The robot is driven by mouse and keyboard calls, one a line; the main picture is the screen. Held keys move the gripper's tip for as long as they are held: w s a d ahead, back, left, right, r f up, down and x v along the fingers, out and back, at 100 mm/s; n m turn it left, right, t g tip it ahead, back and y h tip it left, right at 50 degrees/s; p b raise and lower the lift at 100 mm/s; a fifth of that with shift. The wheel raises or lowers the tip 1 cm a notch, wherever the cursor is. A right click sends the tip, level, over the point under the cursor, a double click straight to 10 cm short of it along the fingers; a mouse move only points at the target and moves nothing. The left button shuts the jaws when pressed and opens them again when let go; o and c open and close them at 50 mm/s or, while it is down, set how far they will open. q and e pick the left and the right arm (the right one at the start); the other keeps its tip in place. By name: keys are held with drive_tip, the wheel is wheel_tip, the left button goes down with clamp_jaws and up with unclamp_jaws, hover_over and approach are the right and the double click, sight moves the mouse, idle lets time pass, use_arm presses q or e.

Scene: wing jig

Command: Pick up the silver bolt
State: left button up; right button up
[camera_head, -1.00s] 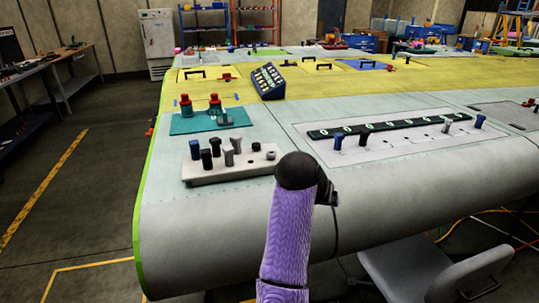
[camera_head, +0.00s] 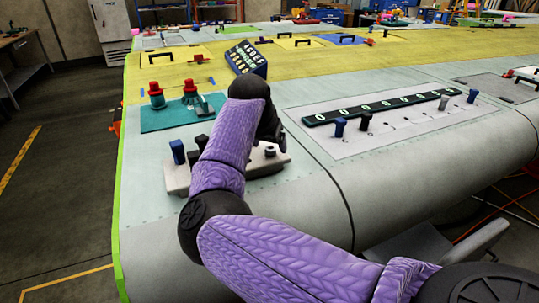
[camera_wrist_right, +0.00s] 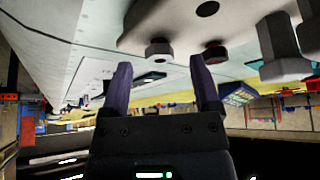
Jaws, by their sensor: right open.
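My right gripper (camera_wrist_right: 160,78) is open, with nothing between its two dark fingers. In the head view it is mostly hidden by its own wrist, above the pale block (camera_head: 180,181) at the table's near left. Two silver-grey bolts stand at the right of the wrist view, a near one (camera_wrist_right: 285,62) and another (camera_wrist_right: 310,30) partly cut off by the edge. Both are apart from the fingers. I cannot tell which is the task's silver bolt. In the head view my arm hides most of the block's middle. My left gripper is out of view.
A blue peg (camera_head: 177,150) stands at the block's left end and a round fitting (camera_head: 270,151) at its right. Red-topped parts stand on a teal mat (camera_head: 165,122) behind. A panel (camera_head: 395,128) with several pegs lies to the right.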

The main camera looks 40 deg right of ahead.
drive_tip(key=shift+x, duration=1.05)
drive_tip(key=shift+r, duration=0.1)
clamp_jaws()
